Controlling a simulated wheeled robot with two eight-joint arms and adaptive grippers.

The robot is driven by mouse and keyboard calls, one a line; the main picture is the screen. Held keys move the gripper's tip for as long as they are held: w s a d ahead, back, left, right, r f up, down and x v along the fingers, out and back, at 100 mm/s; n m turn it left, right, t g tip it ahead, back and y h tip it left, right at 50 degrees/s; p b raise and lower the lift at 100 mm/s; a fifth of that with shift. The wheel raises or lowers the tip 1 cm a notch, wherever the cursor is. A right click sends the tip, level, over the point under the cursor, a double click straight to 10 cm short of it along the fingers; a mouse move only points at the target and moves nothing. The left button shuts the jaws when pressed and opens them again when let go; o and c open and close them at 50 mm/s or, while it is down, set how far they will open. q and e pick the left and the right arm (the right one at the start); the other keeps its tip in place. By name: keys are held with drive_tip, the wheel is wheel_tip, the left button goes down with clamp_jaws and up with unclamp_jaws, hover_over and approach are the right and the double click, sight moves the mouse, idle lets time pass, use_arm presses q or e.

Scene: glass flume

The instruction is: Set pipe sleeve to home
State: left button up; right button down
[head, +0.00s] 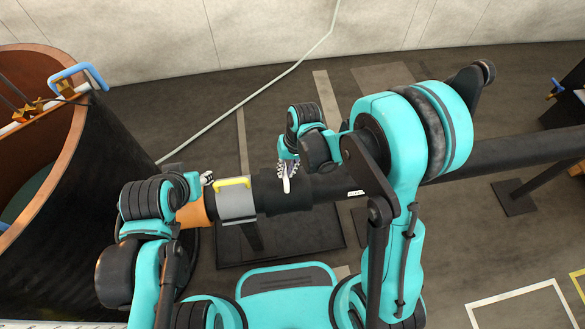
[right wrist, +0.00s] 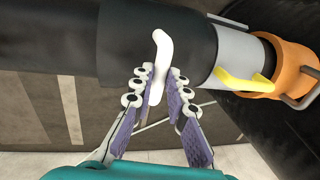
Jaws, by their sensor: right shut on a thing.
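A thick black pipe sleeve (head: 318,189) is around the dark horizontal pipe in the head view, and it also shows in the right wrist view (right wrist: 122,45). A white handle (right wrist: 160,48) stands out from the sleeve. My right gripper (head: 286,172) is shut on this handle, with a finger on each side of it in the right wrist view (right wrist: 157,84). A grey collar (head: 236,203) with a yellow handle (head: 233,183) lies left of the sleeve, beside an orange fitting (head: 192,214). My left gripper (head: 207,178) is small and partly hidden near the orange fitting; its jaws are unclear.
A large round tank (head: 75,200) with a brown rim stands at the left. The dark pipe (head: 510,152) runs on to the right over a support foot (head: 514,197). A pale hose (head: 245,100) crosses the floor. The floor behind the pipe is mostly clear.

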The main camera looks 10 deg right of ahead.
drive_tip(key=shift+a, duration=0.2)
drive_tip(key=c, duration=1.5)
unclamp_jaws()
drive_tip(key=shift+a, duration=0.15)
drive_tip(key=shift+r, duration=0.25)
drive_tip(key=r, duration=0.3)
drive_tip(key=d+r, duration=0.1)
drive_tip(key=r, duration=0.3)
drive_tip(key=d+r, duration=0.1)
drive_tip(key=r, duration=0.3)
drive_tip(key=shift+d+r, duration=0.15)
drive_tip(key=shift+d, duration=0.05)
drive_tip(key=s+d+r+t, duration=0.2)
drive_tip(key=s+d, duration=0.1)
drive_tip(key=s+d+r+t+h, duration=0.1)
drive_tip(key=s+d+r+t, duration=0.1)
drive_tip(key=s+d, duration=0.1)
drive_tip(key=s+d+r+t+h, duration=0.1)
drive_tip(key=s+d+r+t, duration=0.1)
drive_tip(key=d, duration=0.3)
drive_tip(key=shift+s+d+r+t, duration=0.1)
drive_tip(key=shift+s+d+t, duration=0.1)
drive_tip(key=shift+s+t, duration=0.45)
